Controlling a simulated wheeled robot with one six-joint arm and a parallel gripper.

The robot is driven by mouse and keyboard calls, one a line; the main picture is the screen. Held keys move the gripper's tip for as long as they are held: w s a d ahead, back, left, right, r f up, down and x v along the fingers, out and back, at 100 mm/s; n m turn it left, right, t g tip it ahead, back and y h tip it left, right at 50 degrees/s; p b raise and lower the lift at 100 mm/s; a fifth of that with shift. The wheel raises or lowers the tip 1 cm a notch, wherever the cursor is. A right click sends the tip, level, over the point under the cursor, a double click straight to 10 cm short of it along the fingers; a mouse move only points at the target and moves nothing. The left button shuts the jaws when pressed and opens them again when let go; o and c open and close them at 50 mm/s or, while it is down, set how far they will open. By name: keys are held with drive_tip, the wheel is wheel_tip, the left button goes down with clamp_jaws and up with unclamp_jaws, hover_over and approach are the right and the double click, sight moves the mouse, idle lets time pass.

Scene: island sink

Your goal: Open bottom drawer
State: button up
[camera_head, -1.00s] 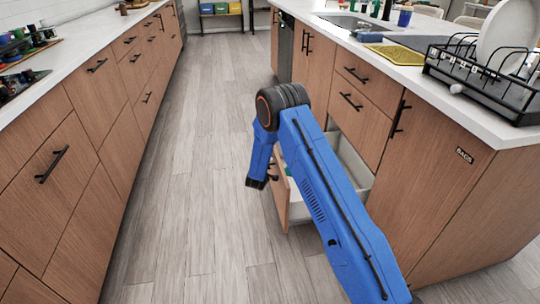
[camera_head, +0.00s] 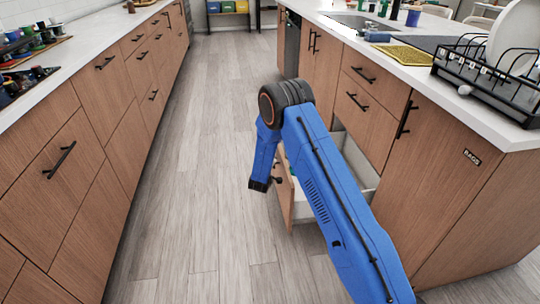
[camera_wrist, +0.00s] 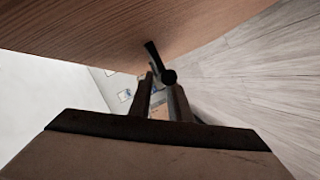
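The bottom drawer (camera_head: 285,199) of the right-hand island is pulled out, its wooden front standing away from the cabinet and its pale interior (camera_head: 361,172) showing behind my blue arm. My gripper (camera_head: 260,185) points down at the outer side of the drawer front. The black drawer handle (camera_head: 278,180) shows beside it. In the wrist view, the two fingers (camera_wrist: 160,88) stand apart, and the black bar handle (camera_wrist: 154,56) is at their tips, its end over the right finger. Whether they grip it is unclear. The wooden drawer front (camera_wrist: 90,35) fills the top.
Closed drawers (camera_head: 358,82) sit in the island above the open one. A long row of closed cabinets (camera_head: 60,190) runs along the left. The wooden floor (camera_head: 190,170) between the rows is clear. A dish rack (camera_head: 490,75) stands on the island counter.

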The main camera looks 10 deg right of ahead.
drive_tip(key=v, duration=1.4)
drive_tip(key=shift+s, duration=0.25)
drive_tip(key=shift+a+r, duration=0.1)
wheel_tip(320, 180, up, 14)
drive_tip(key=d+m+g+y, duration=0.2)
drive_tip(key=y, duration=0.1)
drive_tip(key=s+d+r+m+g+y, duration=0.2)
drive_tip(key=s+d+r+g+y, duration=0.15)
drive_tip(key=s+r, duration=0.9)
drive_tip(key=s+d+r+m+g, duration=0.1)
drive_tip(key=s+d, duration=0.3)
drive_tip(key=s, duration=0.9)
drive_tip(key=s+d+r+m+g+h, duration=0.1)
drive_tip(key=s+d+r, duration=0.3)
drive_tip(key=s, duration=0.9)
drive_tip(key=s+d+r+m+g+h, duration=0.1)
drive_tip(key=s+d, duration=0.4)
drive_tip(key=s, duration=0.9)
drive_tip(key=shift+d+r+m+g, duration=0.4)
drive_tip(key=shift+r+m+g, duration=0.2)
drive_tip(key=shift+r+g, duration=0.25)
